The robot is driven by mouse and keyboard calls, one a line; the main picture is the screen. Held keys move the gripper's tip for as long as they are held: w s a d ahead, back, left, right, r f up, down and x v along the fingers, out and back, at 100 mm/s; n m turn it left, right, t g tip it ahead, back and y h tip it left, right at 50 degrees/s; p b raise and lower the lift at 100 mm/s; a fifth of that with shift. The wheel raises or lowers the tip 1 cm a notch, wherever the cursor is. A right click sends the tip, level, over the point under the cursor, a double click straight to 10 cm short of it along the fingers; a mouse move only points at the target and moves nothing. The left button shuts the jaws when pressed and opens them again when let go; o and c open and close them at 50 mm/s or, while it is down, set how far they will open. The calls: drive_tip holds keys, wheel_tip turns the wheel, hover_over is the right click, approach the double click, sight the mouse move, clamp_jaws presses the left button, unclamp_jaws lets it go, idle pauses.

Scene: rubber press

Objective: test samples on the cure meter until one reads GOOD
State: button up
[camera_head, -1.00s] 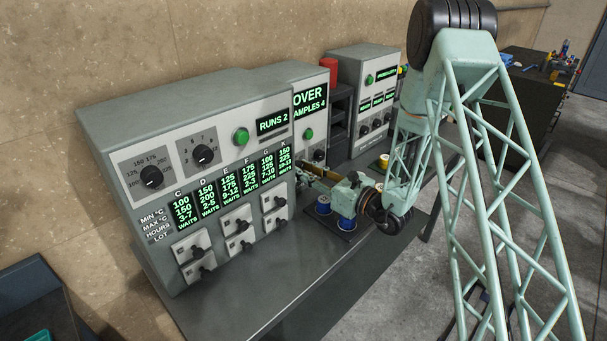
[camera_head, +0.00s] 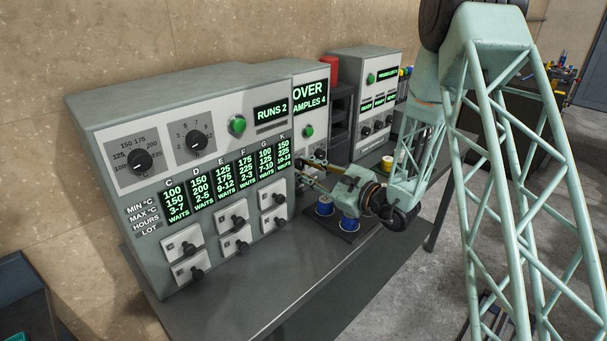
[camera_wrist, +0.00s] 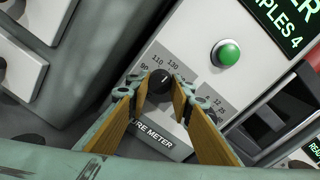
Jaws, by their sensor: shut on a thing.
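The cure meter (camera_head: 310,100) is the narrow grey cabinet beside the large panel; its display reads "OVER" and "SAMPLES 4", partly cut off. It has a green button (camera_head: 308,130), also seen in the wrist view (camera_wrist: 225,54). My gripper (camera_wrist: 160,92) is shut on the meter's black dial knob (camera_wrist: 160,80), one finger on each side. Scale numbers 110 and 130 show above the knob. In the head view, my gripper (camera_head: 306,178) reaches the meter's front. Blue-and-white sample pots (camera_head: 324,206) stand on a dark tray (camera_head: 350,236) below my wrist.
The large panel (camera_head: 226,82) at left reads "RUNS 2" and has dials, and small hatches with knobs. Another cabinet (camera_head: 350,68) with a green button and displays stands behind. A yellow-and-white pot (camera_head: 387,162) sits further back. The bench front (camera_head: 240,300) is clear.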

drive_tip(key=shift+n, duration=0.3)
idle(0.4)
drive_tip(key=o, duration=0.8)
drive_tip(key=shift+o, duration=0.2)
drive_tip(key=shift+d, duration=0.1)
drive_tip(key=v, duration=1.1)
drive_tip(key=shift+s+d, duration=0.25)
drive_tip(key=shift+s, duration=0.1)
drive_tip(key=shift+o, duration=0.2)
